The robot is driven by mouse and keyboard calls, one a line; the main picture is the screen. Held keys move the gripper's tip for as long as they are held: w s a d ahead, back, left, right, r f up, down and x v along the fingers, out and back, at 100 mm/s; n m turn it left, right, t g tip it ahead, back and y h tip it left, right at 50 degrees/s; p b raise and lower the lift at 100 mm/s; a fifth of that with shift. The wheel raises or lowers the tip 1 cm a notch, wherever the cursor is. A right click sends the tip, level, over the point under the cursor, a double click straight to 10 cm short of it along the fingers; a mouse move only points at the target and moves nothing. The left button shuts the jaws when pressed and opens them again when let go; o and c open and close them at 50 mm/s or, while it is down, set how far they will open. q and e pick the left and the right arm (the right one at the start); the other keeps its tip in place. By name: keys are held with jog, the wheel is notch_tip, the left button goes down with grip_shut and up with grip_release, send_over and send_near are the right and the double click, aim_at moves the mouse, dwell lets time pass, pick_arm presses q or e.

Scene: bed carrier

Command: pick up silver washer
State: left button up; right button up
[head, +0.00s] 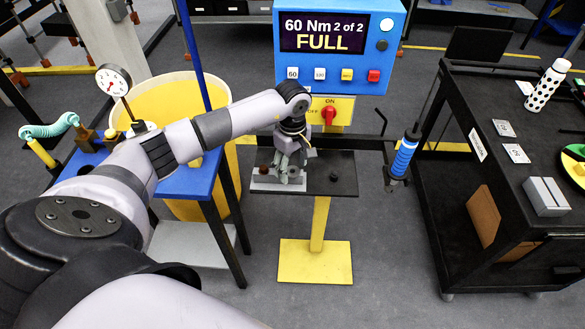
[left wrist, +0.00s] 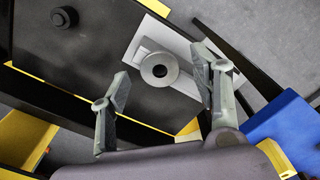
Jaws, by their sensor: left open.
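The silver washer (left wrist: 159,70) is a round grey ring with a dark centre. In the left wrist view it lies on a light grey plate (left wrist: 186,48) on the black stand top. My left gripper (head: 289,177) is over the left part of that stand in the head view and hides the washer there. In the left wrist view its two fingers are spread wide, one on each side of the washer, with gaps between; the left gripper (left wrist: 162,78) holds nothing. I cannot tell its exact height above the washer. My right gripper is not in view.
The small black stand top (head: 343,172) carries a dark knob (head: 333,177). Behind it stands a blue box (head: 337,73) reading "60 Nm 2 of 2 FULL". A blue-handled tool (head: 404,155) hangs at right. A blue table (head: 185,180) is left; a black cart (head: 450,190) is right.

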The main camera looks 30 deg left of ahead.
pick_arm(q)
jog(key=shift+f+b, duration=0.2)
jog(key=shift+b, duration=0.25)
dwell(0.4)
jog(key=shift+c, duration=0.3)
jog(key=shift+s+d, duration=0.1)
jog(key=shift+s, duration=0.05)
jog(key=c, duration=1)
